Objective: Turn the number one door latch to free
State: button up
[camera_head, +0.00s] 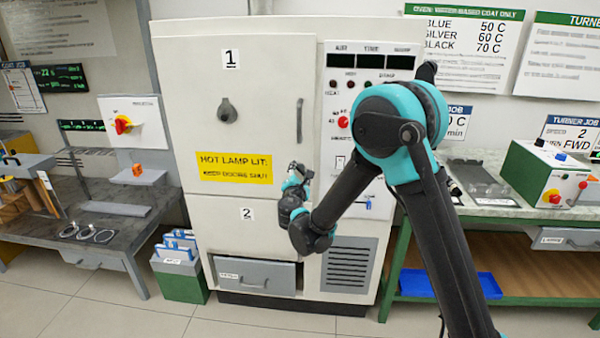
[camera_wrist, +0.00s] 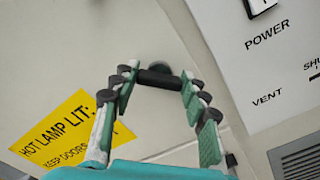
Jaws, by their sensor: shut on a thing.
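The number one door (camera_head: 264,80) of the white oven is shut and carries the label 1. In the wrist view a dark bar-shaped latch (camera_wrist: 160,78) stands out from a grey round base, right of the yellow sign and near the door's edge. The bar lies nearly crosswise in that view. My gripper (camera_wrist: 158,80) is shut on it, with a fingertip at each end of the bar. In the head view my gripper (camera_head: 298,172) is at the door's lower right, and it hides the latch there.
A grey vertical handle (camera_head: 299,120) and a dark round fitting (camera_head: 228,111) are on the same door. The yellow hot lamp sign (camera_head: 235,168) is just left of my gripper. A switch panel (camera_head: 370,110) is to the right, partly behind my arm. Door two (camera_head: 225,224) is below.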

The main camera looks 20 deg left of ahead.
jog(key=m, duration=0.4)
jog(key=shift+f+m, duration=0.1)
jog(key=shift+m, duration=0.2)
jog(key=shift+d+m, duration=0.1)
jog(key=shift+m, duration=1.9)
jog(key=shift+f, duration=0.1)
jog(key=o, duration=1.2)
jog(key=shift+c, duration=0.2)
jog(key=v, duration=1.2)
